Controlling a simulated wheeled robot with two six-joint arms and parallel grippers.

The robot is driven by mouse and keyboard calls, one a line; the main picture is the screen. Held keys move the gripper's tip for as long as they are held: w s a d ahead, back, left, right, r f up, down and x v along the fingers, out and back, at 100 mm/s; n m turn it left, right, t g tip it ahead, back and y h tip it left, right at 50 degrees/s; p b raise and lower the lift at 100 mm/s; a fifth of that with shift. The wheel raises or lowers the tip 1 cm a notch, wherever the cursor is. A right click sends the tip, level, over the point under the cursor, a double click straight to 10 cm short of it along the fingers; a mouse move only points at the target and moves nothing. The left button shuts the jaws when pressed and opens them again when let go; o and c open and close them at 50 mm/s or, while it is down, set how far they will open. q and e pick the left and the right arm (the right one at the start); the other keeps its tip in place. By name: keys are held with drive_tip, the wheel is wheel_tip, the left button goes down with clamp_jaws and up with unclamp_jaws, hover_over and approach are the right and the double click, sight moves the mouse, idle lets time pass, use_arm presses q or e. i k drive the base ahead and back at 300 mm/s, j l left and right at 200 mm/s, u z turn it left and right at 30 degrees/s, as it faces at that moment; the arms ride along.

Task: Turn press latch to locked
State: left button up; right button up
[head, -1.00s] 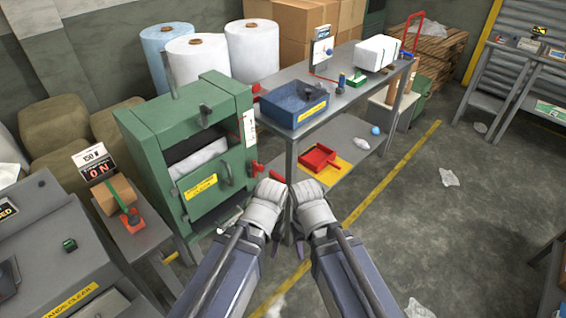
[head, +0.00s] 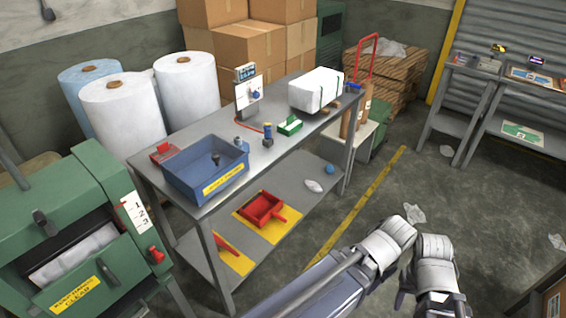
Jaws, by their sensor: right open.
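The green press (head: 85,225) stands at the left edge, partly cut off by the frame. A white load shows in its opening. A small red latch handle (head: 156,255) sticks out at the right side of its front, below a white numbered label (head: 133,212); I cannot tell its exact setting. My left gripper (head: 388,243) and my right gripper (head: 434,258) are side by side over the floor at the lower right, well away from the latch. The right is open and appears empty. The left's jaws are not clear.
A grey workbench (head: 225,205) stands right of the press, bearing a blue bin (head: 205,168) and a white bundle (head: 316,90). A red tray (head: 262,208) lies on its lower shelf. Rolls and boxes stand behind. Open floor with plastic scraps lies at the right.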

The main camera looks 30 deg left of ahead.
sight(159, 257)
drive_tip(key=i+l, duration=0.1)
drive_tip(key=i, duration=0.6)
drive_tip(key=i+l, duration=0.1)
drive_tip(key=i, duration=0.55)
drive_tip(key=i+u, duration=0.3)
drive_tip(key=u, duration=0.15)
drive_tip(key=i+l+u, duration=0.2)
drive_tip(key=u, duration=0.3)
drive_tip(key=i+l+u, duration=0.3)
drive_tip(key=u, duration=0.15)
drive_tip(key=i+u, duration=0.1)
drive_tip(key=u, duration=0.3)
drive_tip(key=i+l+u, duration=0.1)
drive_tip(key=u, duration=0.3)
drive_tip(key=l+u, duration=0.2)
drive_tip(key=u, duration=0.25)
drive_tip(key=i+l+u, duration=0.1)
drive_tip(key=u, duration=0.3)
drive_tip(key=l+u, duration=0.25)
drive_tip(key=u, duration=0.15)
drive_tip(key=i+l+u, duration=0.1)
drive_tip(key=u, duration=0.3)
drive_tip(key=l+u, duration=0.4)
drive_tip(key=i+l+u, duration=0.1)
drive_tip(key=u, duration=0.3)
drive_tip(key=l, duration=0.1)
